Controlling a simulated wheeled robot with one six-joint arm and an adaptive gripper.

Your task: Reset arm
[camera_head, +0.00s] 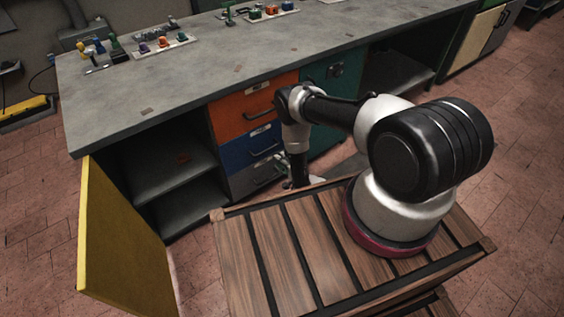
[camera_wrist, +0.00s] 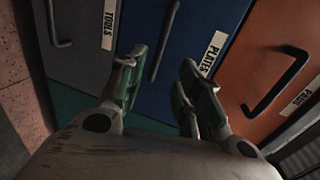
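My gripper (camera_wrist: 160,88) shows in the wrist view with its two fingers apart and nothing between them. It faces the drawer fronts. In the head view my arm reaches from its base on the wooden-slatted platform toward the workbench and bends down. My gripper hangs low there in front of the drawers and is largely hidden. The blue drawer (camera_wrist: 200,25) lies beyond the fingers. The grey drawer (camera_wrist: 75,65) is on the left and the orange drawer (camera_wrist: 285,50) on the right. I cannot tell whether a finger touches a drawer.
The workbench top (camera_head: 200,92) bears several small coloured items at its back. Below it are the orange drawer (camera_head: 230,112), the blue drawer (camera_head: 240,150) and a teal door (camera_head: 343,72). A yellow door (camera_head: 115,240) stands open at the left beside open shelves (camera_head: 165,172).

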